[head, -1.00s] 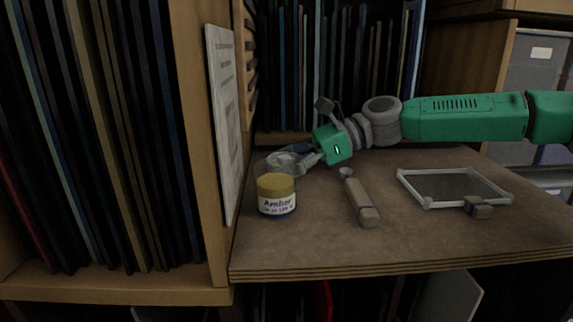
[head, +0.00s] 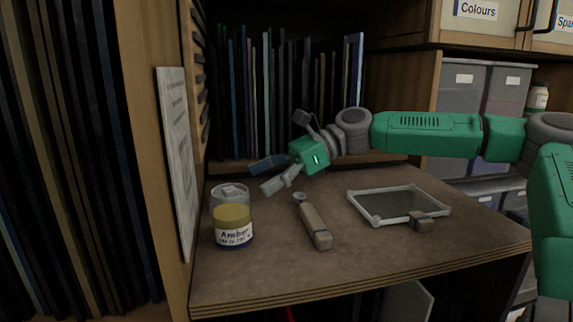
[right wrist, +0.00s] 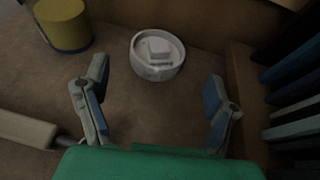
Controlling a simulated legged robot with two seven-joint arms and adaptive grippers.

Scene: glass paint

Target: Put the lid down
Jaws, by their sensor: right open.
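The lid (head: 229,192) is a pale round piece with a raised square in its middle. It rests on the table behind the amber jar, which partly hides it in the head view; it shows whole in the right wrist view (right wrist: 158,70). The amber jar (head: 233,230) is a yellow-topped jar with a white label, standing upright; it also shows in the right wrist view (right wrist: 66,25). My right gripper (head: 263,176) is open and empty, right of the lid and apart from it. In the right wrist view its spread fingers (right wrist: 156,88) lie nearer than the lid. My left gripper is out of view.
A beige-handled tool (head: 315,228) lies on the table (head: 280,275) right of the jar. A grey-framed pane (head: 400,204) with a small block (head: 421,221) at its front edge lies further right. A wooden side panel stands close left; upright sheets (head: 280,95) fill the back.

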